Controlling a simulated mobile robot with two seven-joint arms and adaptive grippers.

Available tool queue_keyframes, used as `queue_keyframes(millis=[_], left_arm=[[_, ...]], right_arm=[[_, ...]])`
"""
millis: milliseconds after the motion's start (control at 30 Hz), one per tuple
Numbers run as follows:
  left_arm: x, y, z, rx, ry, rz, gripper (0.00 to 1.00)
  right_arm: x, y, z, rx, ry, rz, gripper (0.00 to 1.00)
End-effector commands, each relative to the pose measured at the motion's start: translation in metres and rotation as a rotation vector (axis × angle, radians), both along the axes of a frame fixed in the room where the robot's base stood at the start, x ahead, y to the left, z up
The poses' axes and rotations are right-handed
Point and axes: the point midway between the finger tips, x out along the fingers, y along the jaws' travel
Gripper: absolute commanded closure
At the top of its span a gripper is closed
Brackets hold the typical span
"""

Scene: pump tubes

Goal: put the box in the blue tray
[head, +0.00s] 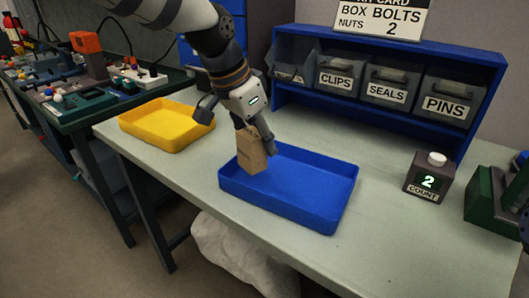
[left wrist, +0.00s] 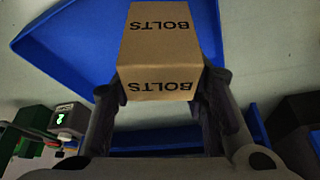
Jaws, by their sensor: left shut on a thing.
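A brown cardboard box (head: 252,151) hangs in my left gripper (head: 254,138), over the left part of the blue tray (head: 325,213). In the left wrist view the box (left wrist: 160,45) reads BOLTS on two faces and sits between the two fingers (left wrist: 163,90). The blue tray (left wrist: 65,45) shows behind it in that view. In the head view the box's lower end is near the tray's left rim; I cannot tell whether it touches the tray floor. The rest of the tray looks empty. My right gripper is not in view.
A yellow tray (head: 166,128) stands to the left on the pale table (head: 420,240). A blue rack (head: 388,47) with labelled bins stands behind. A counter (head: 429,175) showing 2 and a green device (head: 490,205) are at the right.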

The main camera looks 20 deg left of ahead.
Motion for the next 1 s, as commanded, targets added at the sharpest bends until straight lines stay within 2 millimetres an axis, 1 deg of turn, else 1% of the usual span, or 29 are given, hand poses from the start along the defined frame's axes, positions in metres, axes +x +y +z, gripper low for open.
queue_keyframes(millis=[33,133,200,333,667,700,767,1000], left_arm=[[0.004,0.0,-0.007,0.0,0.003,-0.001,0.89],[0.01,-0.001,-0.012,-0.001,0.0,-0.001,0.89],[0.016,-0.001,-0.022,-0.001,0.001,0.0,0.89],[0.014,-0.001,-0.044,-0.001,-0.003,-0.001,0.89],[0.014,-0.001,-0.046,-0.001,-0.007,-0.001,0.89],[0.014,-0.001,-0.046,-0.001,-0.007,-0.001,0.53],[0.014,-0.001,-0.046,-0.001,-0.007,-0.001,0.39],[0.014,-0.001,-0.046,-0.001,-0.007,-0.001,0.39]], right_arm=[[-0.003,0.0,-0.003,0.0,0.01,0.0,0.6],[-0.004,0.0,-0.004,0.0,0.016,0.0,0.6],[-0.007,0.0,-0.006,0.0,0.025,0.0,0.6],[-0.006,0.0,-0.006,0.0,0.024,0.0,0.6],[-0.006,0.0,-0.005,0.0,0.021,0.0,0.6],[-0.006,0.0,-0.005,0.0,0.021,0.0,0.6],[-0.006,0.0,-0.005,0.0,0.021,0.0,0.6],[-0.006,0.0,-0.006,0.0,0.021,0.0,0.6]])
